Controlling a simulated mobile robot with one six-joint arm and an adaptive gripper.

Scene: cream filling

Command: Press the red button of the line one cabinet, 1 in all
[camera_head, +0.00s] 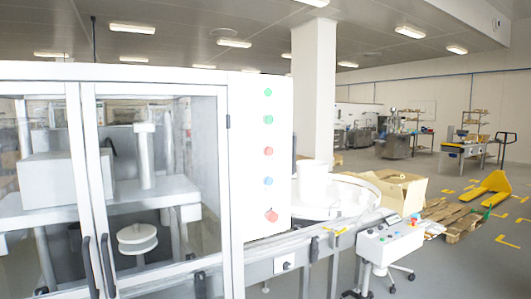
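A tall white cabinet (248,160) with glass doors fills the left half of the head view. Its right-hand panel carries a vertical column of buttons: two green ones at the top, a red button (269,151) in the middle, a blue button (268,181) below it, and a larger red knob-like button (271,215) at the bottom. No label naming line one is legible. A separate control box (388,243) on a stand at the lower right also has small coloured buttons, one of them red (413,219). My gripper is not in view.
A conveyor (300,249) runs in front of the button panel towards a round table with a white container (312,180). A cardboard box (398,190), wooden pallets (452,216) and a yellow pallet truck (493,187) stand right.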

